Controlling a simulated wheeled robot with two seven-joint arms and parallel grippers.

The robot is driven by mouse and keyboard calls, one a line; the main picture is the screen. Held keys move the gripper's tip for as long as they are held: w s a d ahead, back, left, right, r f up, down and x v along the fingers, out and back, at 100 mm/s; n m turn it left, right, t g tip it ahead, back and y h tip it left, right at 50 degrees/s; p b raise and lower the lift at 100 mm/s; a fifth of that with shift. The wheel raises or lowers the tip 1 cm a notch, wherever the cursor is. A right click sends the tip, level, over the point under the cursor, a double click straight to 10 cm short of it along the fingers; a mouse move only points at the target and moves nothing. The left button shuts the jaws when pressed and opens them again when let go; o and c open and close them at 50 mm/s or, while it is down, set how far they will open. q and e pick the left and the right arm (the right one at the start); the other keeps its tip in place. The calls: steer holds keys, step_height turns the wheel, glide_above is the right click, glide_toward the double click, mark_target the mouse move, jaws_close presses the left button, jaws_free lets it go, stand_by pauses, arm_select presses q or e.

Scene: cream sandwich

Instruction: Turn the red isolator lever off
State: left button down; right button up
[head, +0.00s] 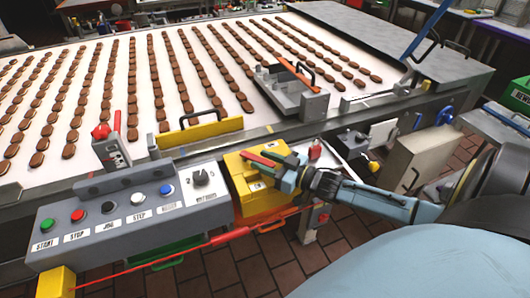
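A yellow box (247,190) is fixed at the front side of the conveyor, right of the control panel. The fingers partly cover the box top. I cannot tell whether they touch the bar or how far they are open. My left gripper is not in view.
A grey control panel (130,222) with several buttons and a black knob stands on the left. Another red-handled grey box (112,150) stands behind it. A red cord (160,268) runs below. The conveyor (215,65) carries rows of brown biscuits.

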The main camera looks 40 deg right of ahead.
stand_by(0.3)
steer(key=v, duration=1.3)
steer(key=shift+s+r+p, duration=0.1)
steer(key=shift+s+p, duration=0.1)
steer(key=shift+p, duration=0.2)
